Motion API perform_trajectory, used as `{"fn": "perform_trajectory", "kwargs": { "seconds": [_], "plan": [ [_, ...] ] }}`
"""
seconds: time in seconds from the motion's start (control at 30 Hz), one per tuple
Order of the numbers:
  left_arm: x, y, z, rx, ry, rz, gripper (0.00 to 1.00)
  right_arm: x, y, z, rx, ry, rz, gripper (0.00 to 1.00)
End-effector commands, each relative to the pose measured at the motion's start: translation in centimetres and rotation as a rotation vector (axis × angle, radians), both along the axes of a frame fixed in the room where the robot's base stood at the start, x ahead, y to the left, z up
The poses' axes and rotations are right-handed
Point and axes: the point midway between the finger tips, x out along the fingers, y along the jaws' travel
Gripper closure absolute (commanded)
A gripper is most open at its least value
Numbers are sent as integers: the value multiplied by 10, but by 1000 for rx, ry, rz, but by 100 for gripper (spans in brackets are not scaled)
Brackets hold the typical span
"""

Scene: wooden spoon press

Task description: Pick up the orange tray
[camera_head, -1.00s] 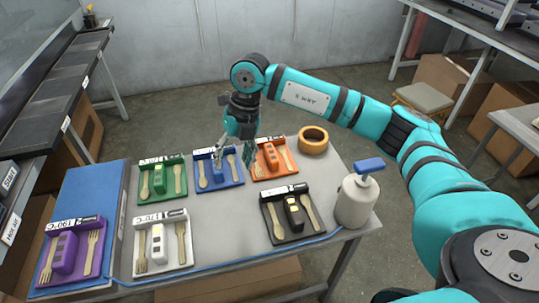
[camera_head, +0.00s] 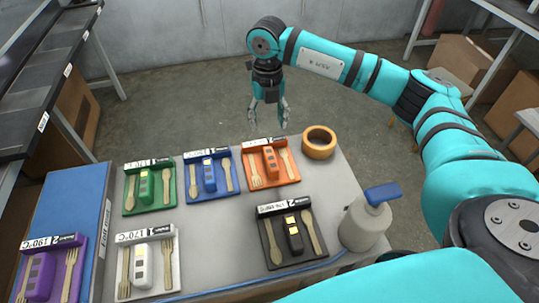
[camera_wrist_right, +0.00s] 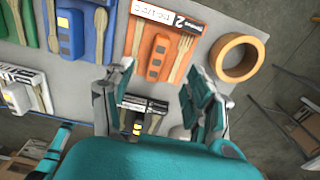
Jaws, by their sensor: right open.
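The orange tray (camera_head: 284,177) lies at the back right of the grey table, holding an orange block and wooden cutlery. My right gripper (camera_head: 269,126) is open and empty, above and just behind the orange tray's back edge in the head view. In the right wrist view the orange tray (camera_wrist_right: 199,28) shows beyond and between the open fingers (camera_wrist_right: 158,88), apart from them. Part of its lower end is hidden by the gripper. My left gripper is not in view.
Blue (camera_head: 191,186), green (camera_head: 130,201), white (camera_head: 173,268), black (camera_head: 266,245) and purple (camera_head: 75,240) trays lie nearby. A tape roll (camera_head: 319,142) sits right of the orange tray. A pump bottle (camera_head: 362,228) stands at the table's right edge.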

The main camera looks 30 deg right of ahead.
Motion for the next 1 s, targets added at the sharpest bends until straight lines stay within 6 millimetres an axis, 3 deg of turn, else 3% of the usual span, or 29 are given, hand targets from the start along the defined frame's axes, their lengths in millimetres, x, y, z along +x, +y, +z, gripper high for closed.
{"fn": "perform_trajectory", "kwargs": {
  "seconds": [0.33, 0.63, 0.83, 1.0],
  "plan": [
    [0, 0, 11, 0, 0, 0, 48, -1, 0, -72, 1, 3, 0, 44],
    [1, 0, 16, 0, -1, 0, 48, -2, 0, -95, 0, 2, 0, 44],
    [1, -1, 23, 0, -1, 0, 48, -4, 0, -126, 1, 3, 0, 44],
    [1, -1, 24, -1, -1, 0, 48, -3, -1, -140, 0, 0, 0, 44]
  ]
}}
